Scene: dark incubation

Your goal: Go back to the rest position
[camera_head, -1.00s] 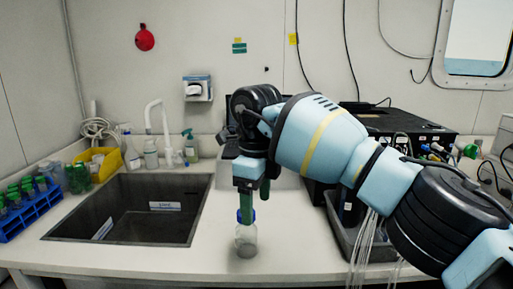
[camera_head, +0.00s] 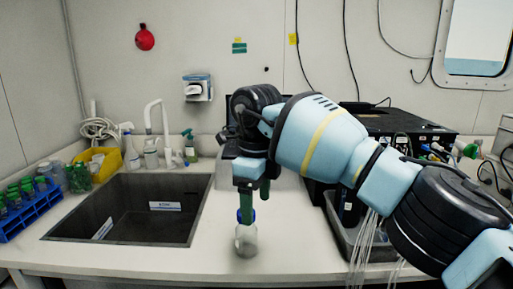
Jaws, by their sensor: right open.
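My right gripper (camera_head: 250,208) points down with its green fingers at the top of a small clear bottle (camera_head: 246,241). The bottle stands upright on the white counter, to the right of the sink. The gripper is open, with its fingers around or just beside the bottle's top; the fingers hide the cap, so contact cannot be told. My right arm reaches in from the right across the counter. My left gripper is not in view.
A dark sink (camera_head: 125,215) lies left of the bottle. A blue rack (camera_head: 28,212) with green-capped tubes stands at the far left. A grey bin (camera_head: 345,235) and a black machine (camera_head: 405,125) are on the right, partly behind my arm. The counter in front of the sink is clear.

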